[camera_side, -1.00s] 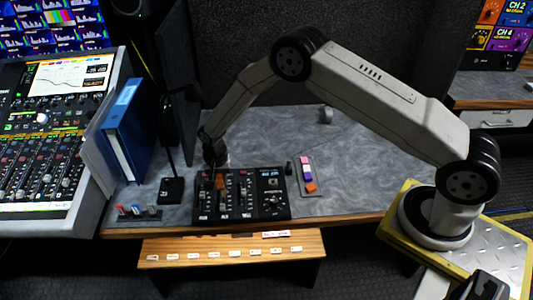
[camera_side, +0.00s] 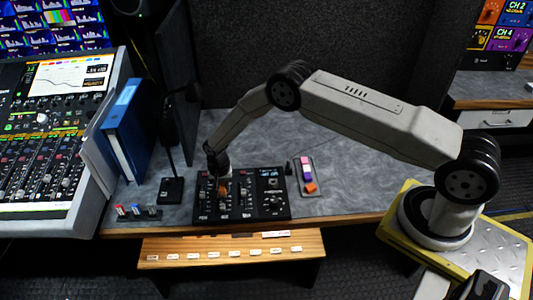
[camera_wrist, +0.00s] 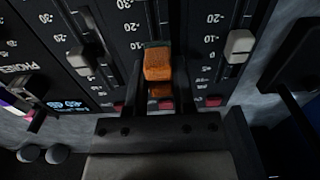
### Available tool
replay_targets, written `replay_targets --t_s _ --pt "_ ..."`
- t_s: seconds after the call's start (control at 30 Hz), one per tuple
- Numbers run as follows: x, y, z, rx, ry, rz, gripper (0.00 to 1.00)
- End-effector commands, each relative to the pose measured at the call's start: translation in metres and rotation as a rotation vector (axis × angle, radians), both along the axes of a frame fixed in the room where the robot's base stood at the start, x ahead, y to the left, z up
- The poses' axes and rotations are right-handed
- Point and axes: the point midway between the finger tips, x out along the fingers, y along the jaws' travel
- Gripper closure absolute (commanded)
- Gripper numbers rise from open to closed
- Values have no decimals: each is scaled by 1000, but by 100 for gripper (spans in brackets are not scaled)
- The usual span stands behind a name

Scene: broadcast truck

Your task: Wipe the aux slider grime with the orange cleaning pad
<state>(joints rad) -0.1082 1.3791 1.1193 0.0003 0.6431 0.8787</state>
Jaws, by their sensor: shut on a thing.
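The black slider panel (camera_side: 271,209) lies on the grey desk. My gripper (camera_wrist: 160,92) is over its middle slider track, pointing down. It is shut on a small orange block, which I take for the cleaning pad (camera_wrist: 158,64); it shows at the panel in the side view too (camera_side: 223,190). The pad sits low over the middle track; I cannot tell whether it touches. White slider caps stand left (camera_wrist: 80,60) and right (camera_wrist: 240,45) of it in the wrist view. No grime can be made out; the pad and fingers hide part of the track.
A small tray (camera_side: 317,164) with pink, purple and orange pieces lies right of the panel. A blue binder (camera_side: 124,130), a black microphone base (camera_side: 171,190) and a strip of coloured switches (camera_side: 137,211) are to the left. Desk behind the panel is clear.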

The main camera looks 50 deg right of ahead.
Motion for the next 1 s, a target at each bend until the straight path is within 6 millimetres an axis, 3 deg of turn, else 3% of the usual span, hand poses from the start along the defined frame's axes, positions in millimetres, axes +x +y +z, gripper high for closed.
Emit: replay_targets --t_s 0.53,1.0 --pt "26 -28 -1 0 1 -2 100" --pt "1 -1 -1 1 2 3 100"
